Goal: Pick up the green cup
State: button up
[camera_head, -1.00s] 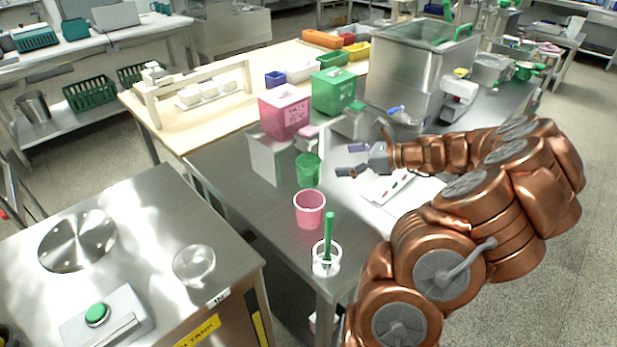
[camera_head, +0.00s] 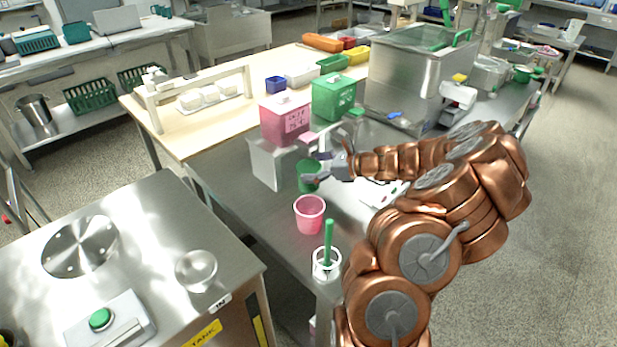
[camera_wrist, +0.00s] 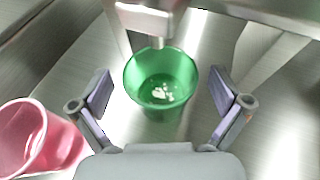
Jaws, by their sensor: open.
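The green cup (camera_head: 307,180) stands upright on the steel table, behind the pink cup in the head view. In the wrist view the green cup (camera_wrist: 161,84) sits between my two fingers, a little beyond their tips, with light specks visible inside. My gripper (camera_head: 318,167) is open, its fingers at the cup and partly covering it in the head view. In the wrist view my gripper (camera_wrist: 160,92) has a gap on each side of the cup, and neither finger appears to touch it.
A pink cup (camera_head: 310,217) stands close in front, also at the wrist view's left (camera_wrist: 32,140). A clear container with a green-handled tool (camera_head: 328,245) is near the table corner. A steel block (camera_head: 268,163), pink box (camera_head: 285,120) and green box (camera_head: 334,95) stand behind.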

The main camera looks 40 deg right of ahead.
jog(key=shift+w+a+f, duration=0.2)
jog(key=shift+w+a, duration=0.15)
jog(key=shift+w, duration=0.2)
jog(key=c, duration=1.4)
jog(key=shift+r, duration=0.15)
jog(key=shift+r, duration=1.25)
jog(key=s+r+b, duration=0.2)
jog(key=s, duration=1.3)
jog(key=shift+s+a, duration=0.4)
